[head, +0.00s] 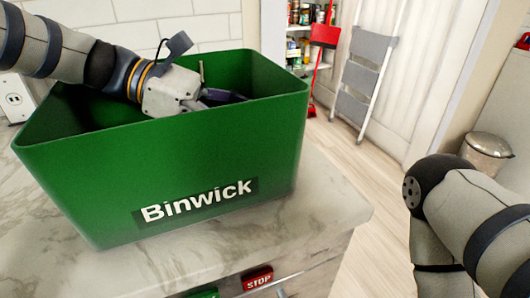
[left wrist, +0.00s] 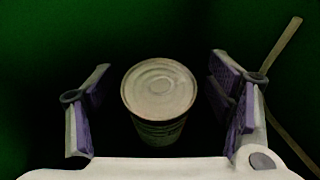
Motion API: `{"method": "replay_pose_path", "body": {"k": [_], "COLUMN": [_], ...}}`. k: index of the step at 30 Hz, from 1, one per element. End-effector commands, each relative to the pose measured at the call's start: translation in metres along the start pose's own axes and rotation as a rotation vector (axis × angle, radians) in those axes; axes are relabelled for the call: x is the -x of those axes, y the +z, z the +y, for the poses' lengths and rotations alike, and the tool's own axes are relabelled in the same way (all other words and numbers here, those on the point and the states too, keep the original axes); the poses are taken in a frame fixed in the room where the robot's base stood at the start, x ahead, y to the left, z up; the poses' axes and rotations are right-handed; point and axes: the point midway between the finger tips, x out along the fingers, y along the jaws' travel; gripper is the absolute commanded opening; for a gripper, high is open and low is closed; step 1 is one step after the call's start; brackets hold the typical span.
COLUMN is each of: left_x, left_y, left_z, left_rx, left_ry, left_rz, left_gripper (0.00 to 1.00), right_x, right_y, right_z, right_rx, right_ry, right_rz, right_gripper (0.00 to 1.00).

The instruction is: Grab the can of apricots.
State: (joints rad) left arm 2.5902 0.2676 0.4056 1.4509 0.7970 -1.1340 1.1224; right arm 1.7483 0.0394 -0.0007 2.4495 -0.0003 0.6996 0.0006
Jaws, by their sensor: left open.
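A can (left wrist: 160,95) stands upright inside the green bin, its pale metal lid facing the left wrist camera. Its label is too dark to read, so I cannot tell from it whether it holds apricots. My left gripper (head: 222,98) reaches down into the green Binwick bin (head: 180,160) in the head view. In the left wrist view, my left gripper (left wrist: 162,108) is open, with one purple-padded finger on each side of the can and a gap on both sides. The can is hidden by the bin's wall in the head view. My right gripper is out of view.
The bin stands on a marble counter (head: 335,205), its walls close around my left wrist. A thin stick (left wrist: 285,45) leans inside the bin at right. A step ladder (head: 365,75), a red dustpan (head: 324,36) and a trash can (head: 487,150) stand beyond the counter.

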Motion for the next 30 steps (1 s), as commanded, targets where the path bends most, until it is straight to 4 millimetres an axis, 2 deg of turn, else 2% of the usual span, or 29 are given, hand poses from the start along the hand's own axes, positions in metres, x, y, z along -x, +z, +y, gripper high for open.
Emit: {"method": "replay_pose_path", "body": {"k": [1,7,8,16,23,26,30], "left_x": [-0.002,0.0,0.0,0.0,0.001,0.007,0.022], "left_y": [-0.004,0.0,0.0,0.0,0.003,0.018,0.053], "left_z": [0.002,0.002,0.002,0.002,0.002,0.002,0.002], "left_rx": [0.004,-0.002,-0.002,-0.002,-0.004,-0.009,-0.01], "left_ry": [-0.001,0.001,0.001,0.001,0.002,0.004,0.005], "left_rz": [0.0,0.0,0.0,0.0,-0.001,0.0,-0.001], "left_gripper": [0.74,0.74,0.7,0.1,0.09,0.09,0.09], "right_x": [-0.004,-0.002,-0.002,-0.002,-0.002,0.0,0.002], "right_y": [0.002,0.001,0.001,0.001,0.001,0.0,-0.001], "right_z": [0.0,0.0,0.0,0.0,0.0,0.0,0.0], "right_rx": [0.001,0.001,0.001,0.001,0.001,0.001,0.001], "right_ry": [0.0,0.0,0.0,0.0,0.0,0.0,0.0], "right_rz": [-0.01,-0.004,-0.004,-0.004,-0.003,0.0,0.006], "right_gripper": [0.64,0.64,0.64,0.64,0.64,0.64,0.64]}}
